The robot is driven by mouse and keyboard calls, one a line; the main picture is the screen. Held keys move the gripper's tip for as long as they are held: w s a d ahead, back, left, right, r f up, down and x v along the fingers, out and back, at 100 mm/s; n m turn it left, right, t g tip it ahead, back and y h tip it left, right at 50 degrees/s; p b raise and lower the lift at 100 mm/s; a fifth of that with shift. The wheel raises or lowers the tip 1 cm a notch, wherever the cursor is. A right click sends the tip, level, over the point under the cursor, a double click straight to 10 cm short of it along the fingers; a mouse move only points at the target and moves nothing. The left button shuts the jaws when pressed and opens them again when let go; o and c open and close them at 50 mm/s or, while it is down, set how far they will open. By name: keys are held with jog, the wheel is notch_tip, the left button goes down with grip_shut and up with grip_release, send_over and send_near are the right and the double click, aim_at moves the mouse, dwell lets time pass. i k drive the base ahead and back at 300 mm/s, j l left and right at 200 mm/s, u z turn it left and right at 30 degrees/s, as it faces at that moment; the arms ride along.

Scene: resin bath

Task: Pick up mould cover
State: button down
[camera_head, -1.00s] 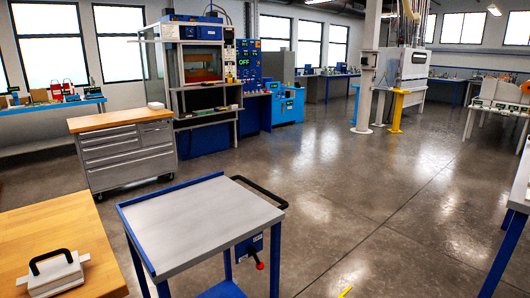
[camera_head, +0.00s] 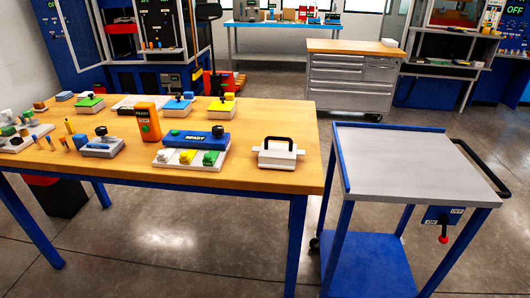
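A white, flat-topped piece with a black arched handle (camera_head: 278,155), which looks like the mould cover, lies on the wooden workbench (camera_head: 240,177) near its right front corner. Its handle stands upright on top, and a small tab juts out at each side. Nothing lies on it. My gripper is not in view, so I cannot see its state.
Left of it stand a blue device marked READY (camera_head: 194,138), a white tray with coloured knobs (camera_head: 166,165) and an orange device (camera_head: 147,122). A grey-topped blue cart (camera_head: 390,160) stands right of the bench, across a narrow gap. A drawer cabinet (camera_head: 350,84) stands behind.

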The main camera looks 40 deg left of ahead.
aim_at(278, 156)
jog(key=u, duration=1.45)
jog(key=i, duration=0.15)
jog(key=z, duration=0.05)
